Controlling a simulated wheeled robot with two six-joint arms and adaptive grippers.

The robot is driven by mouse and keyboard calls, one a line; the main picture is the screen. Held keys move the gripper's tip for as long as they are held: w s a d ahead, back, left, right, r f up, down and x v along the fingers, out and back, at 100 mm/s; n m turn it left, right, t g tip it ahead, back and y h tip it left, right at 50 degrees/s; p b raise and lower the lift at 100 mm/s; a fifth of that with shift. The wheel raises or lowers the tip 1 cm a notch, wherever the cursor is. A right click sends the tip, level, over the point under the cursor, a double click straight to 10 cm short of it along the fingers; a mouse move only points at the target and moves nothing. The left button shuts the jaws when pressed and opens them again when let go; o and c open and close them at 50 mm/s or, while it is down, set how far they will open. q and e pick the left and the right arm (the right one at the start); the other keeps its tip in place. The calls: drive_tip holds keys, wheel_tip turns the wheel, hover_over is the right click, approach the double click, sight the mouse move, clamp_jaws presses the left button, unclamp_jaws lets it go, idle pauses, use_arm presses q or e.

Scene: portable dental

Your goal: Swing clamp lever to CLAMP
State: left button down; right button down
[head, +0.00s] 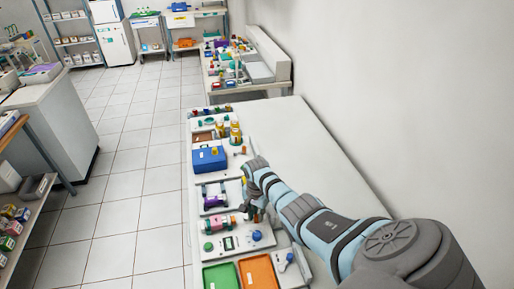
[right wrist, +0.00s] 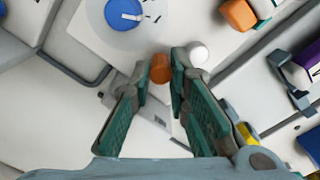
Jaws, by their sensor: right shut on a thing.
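My right gripper (head: 256,208) reaches in from the right over the white bench in the head view. In the right wrist view its two teal-padded fingers (right wrist: 163,85) are closed in on a small orange knob (right wrist: 160,68), which sits between the fingertips. I take this knob to be the clamp lever's grip; the lever's shaft and any CLAMP marking cannot be made out. A white round knob (right wrist: 198,52) is just beside the right fingertip. In the head view my gripper and arm hide the lever. My left gripper is not in view.
The bench (head: 330,165) is bare on its right side, along the wall. On its left are a blue case (head: 209,159), a purple cylinder (head: 215,201), a green tray (head: 220,276) and an orange tray (head: 258,272). A blue round part (right wrist: 123,14) is near the gripper.

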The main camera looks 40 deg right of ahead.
sight(256, 216)
drive_tip(key=shift+w, duration=0.1)
idle(0.3)
drive_tip(key=c, duration=1.5)
unclamp_jaws()
wheel_tip(256, 216, up, 12)
drive_tip(key=shift+r, duration=0.1)
drive_tip(key=shift+f, duration=0.2)
